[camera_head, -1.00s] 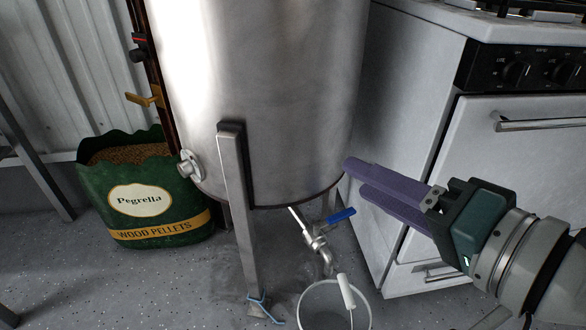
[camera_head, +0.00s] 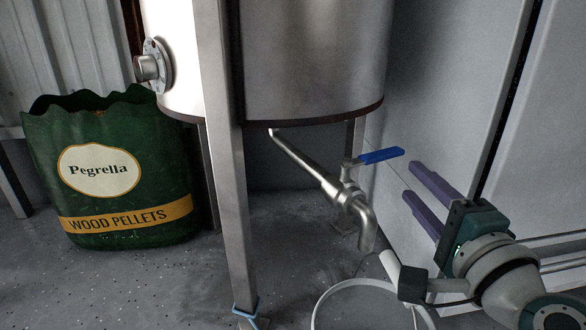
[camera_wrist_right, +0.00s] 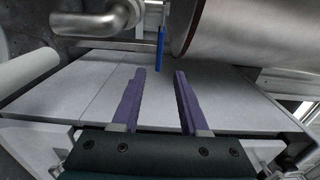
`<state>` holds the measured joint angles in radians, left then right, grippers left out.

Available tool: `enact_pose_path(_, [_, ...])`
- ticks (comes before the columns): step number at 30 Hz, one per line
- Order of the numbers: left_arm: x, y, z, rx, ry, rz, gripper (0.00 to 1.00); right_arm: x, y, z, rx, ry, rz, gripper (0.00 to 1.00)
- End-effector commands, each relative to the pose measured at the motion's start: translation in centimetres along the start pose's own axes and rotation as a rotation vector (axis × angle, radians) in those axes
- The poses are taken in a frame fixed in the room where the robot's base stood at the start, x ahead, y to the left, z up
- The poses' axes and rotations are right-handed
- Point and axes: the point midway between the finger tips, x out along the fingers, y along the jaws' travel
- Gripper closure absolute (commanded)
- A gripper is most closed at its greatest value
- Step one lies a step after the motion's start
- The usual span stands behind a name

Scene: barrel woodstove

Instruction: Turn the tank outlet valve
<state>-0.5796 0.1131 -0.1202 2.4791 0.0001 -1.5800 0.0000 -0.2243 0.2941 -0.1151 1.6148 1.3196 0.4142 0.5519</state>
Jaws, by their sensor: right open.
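The tank outlet valve (camera_head: 347,188) is a metal tap on a pipe under the steel tank (camera_head: 310,60). Its blue lever (camera_head: 382,156) points right, and its spout bends down. My right gripper (camera_head: 411,179) is open and empty, with purple fingers just right of and slightly below the lever, apart from it. In the right wrist view the blue lever (camera_wrist_right: 160,48) stands ahead, roughly between the fingers (camera_wrist_right: 158,73) and beyond their tips. The metal spout (camera_wrist_right: 110,20) shows at upper left there. My left gripper is not in view.
A white bucket (camera_head: 322,300) with a handle stands under the spout, close to my right arm. A tank leg (camera_head: 232,170) stands left of the valve. A green wood pellet bag (camera_head: 110,165) stands at the left.

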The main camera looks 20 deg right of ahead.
Motion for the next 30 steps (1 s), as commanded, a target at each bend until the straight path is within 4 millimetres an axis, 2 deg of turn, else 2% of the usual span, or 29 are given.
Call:
enact_pose_path(5, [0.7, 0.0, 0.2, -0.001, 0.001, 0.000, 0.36, 1.6, 0.2, -0.2, 0.004, 0.008, -0.005, 0.56])
enact_pose_path(12, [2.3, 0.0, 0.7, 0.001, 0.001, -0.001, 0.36, 6.2, 0.3, -0.2, 0.004, 0.006, -0.005, 0.56])
enact_pose_path(18, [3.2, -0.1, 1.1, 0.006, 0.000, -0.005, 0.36, 8.9, 0.3, -0.2, 0.003, 0.004, -0.003, 0.56])
enact_pose_path(23, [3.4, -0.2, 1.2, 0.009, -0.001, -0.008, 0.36, 9.8, 0.1, -0.2, 0.002, 0.004, -0.002, 0.56])
enact_pose_path(30, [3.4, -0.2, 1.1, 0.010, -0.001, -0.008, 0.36, 9.9, 0.0, -0.2, 0.002, 0.003, -0.002, 0.56])
